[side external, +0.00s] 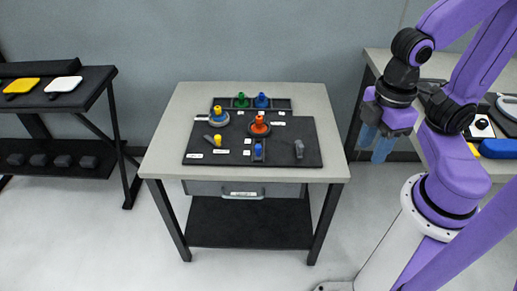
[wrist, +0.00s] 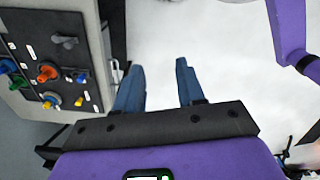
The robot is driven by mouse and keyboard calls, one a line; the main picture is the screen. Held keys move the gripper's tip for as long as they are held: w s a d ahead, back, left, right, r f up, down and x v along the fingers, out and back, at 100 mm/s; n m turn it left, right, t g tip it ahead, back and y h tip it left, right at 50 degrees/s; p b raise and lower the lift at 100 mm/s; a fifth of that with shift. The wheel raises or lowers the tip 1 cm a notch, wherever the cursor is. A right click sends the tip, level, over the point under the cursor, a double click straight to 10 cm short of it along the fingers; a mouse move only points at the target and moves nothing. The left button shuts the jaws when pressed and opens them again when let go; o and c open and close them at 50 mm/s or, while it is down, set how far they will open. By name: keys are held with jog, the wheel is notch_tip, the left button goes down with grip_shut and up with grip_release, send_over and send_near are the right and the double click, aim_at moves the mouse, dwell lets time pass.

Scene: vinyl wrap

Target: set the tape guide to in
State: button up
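A dark control board (side external: 295,135) lies on a grey table and carries several coloured controls with small white labels, too small to read. I cannot tell which one is the tape guide. A blue knob (side external: 258,149) sits in a short slot near the front, and a grey lever (side external: 299,149) stands at the right. An orange knob (side external: 260,125) is on a round dark base. A yellow-topped knob (side external: 218,113) and a yellow lever (side external: 207,133) are at the left. My gripper (side external: 377,145) is right of the table, empty, its blue fingers (wrist: 160,66) apart.
The table has a drawer (side external: 242,190) in front. A shelf (side external: 60,90) stands left and another bench (side external: 435,65) right. Floor lies below my gripper.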

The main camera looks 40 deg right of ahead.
jog(key=shift+o, duration=0.6)
jog(key=shift+w+a, duration=0.1)
jog(key=m, duration=0.6)
send_over(258, 146)
notch_tip(258, 146, down, 9)
notch_tip(258, 146, down, 16)
jog(key=shift+f, duration=0.25)
